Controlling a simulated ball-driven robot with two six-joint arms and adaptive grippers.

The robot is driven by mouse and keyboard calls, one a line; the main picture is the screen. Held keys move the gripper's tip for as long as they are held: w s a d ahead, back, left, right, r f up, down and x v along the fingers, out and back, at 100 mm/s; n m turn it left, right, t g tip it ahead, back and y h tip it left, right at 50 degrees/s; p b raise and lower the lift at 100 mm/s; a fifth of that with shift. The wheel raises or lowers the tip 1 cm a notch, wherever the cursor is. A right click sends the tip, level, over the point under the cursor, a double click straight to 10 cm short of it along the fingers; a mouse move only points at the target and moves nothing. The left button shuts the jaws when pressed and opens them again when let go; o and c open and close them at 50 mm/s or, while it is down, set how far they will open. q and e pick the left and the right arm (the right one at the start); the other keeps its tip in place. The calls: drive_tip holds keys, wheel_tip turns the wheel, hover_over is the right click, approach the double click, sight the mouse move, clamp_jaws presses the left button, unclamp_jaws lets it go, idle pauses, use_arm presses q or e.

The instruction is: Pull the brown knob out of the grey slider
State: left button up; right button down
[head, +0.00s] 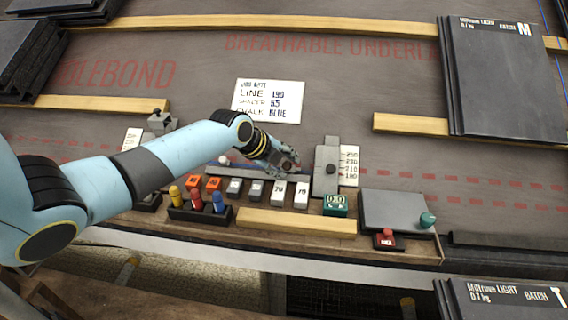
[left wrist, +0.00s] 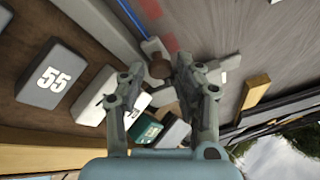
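The grey slider (head: 320,184) stands upright on the roof board beside a white scale card (head: 349,166) with numbers. A dark brown knob (head: 331,169) sits on the slider's face. In the left wrist view the brown knob (left wrist: 160,69) shows beyond and between my fingertips. My left gripper (head: 290,164) is just left of the slider in the head view. Its two fingers (left wrist: 158,72) are apart with nothing held between them. Fingers partly hide the slider in the wrist view. My right gripper is in neither view.
A row of numbered blocks (head: 278,193) lies in front of my left gripper. Pegs in a black holder (head: 202,212), a green display box (head: 335,204) and a grey plate (head: 395,211) stand nearby. A white note (head: 268,101) lies behind. Stacked slates (head: 503,80) are at right.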

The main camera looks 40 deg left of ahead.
use_arm(q)
drive_tip(key=v, duration=1.2)
drive_tip(key=shift+d+r, duration=0.1)
drive_tip(key=shift+r, duration=0.05)
wheel_tip(320, 180, up, 10)
drive_tip(key=s+d+p, duration=0.1)
drive_tip(key=s+p, duration=0.1)
drive_tip(key=p, duration=0.7)
drive_tip(key=shift+p, duration=0.3)
